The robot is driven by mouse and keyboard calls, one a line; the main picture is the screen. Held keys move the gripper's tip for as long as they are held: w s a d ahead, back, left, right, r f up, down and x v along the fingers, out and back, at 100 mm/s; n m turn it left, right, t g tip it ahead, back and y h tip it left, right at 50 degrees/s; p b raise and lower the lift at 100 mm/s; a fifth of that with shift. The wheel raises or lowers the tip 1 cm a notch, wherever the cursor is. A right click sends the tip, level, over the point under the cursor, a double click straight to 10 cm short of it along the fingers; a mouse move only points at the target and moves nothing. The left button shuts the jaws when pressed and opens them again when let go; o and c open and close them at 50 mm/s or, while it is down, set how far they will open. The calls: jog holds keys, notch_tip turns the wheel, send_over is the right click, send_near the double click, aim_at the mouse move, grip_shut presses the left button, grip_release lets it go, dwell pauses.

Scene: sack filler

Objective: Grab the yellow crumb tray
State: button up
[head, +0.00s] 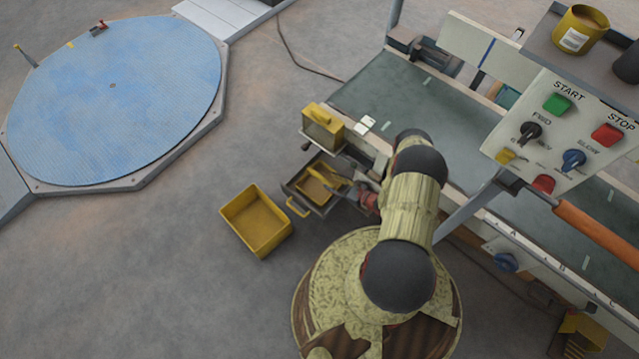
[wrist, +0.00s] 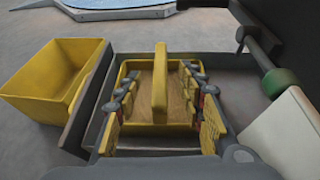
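The yellow crumb tray (wrist: 158,122) sits in an open grey drawer (wrist: 95,120); it has a brown floor and an upright yellow handle. In the head view the tray (head: 311,188) shows in the drawer (head: 322,206) at the machine's side, partly covered by my gripper. My gripper (wrist: 158,82) is open, its yellow fingers spread to the left and right of the handle with space on both sides. In the head view my gripper (head: 342,180) reaches over the drawer from the right. The lower ends of the fingers appear low over the tray; I cannot tell whether they touch it.
A yellow bin (head: 257,222) stands on the floor left of the drawer and shows in the wrist view (wrist: 50,85). A yellow box (head: 322,125) sits above the drawer. The conveyor (head: 400,105) and control panel (head: 560,130) lie to the right.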

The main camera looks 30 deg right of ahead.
aim_at(323, 180)
jog(key=shift+s+f+m, duration=0.25)
jog(key=shift+f+m, duration=0.05)
jog(key=shift+f, duration=0.45)
jog(key=b+x, duration=0.1)
jog(key=x, duration=0.2)
jog(key=f+b+x, duration=0.1)
jog(key=b+x, duration=0.1)
jog(key=x, duration=0.1)
jog(key=shift+w, duration=0.15)
jog(key=shift+w+a+f+b, duration=0.15)
jog(key=shift+w+b, duration=0.2)
jog(key=shift+w, duration=0.05)
jog(key=shift+c, duration=0.2)
grip_shut()
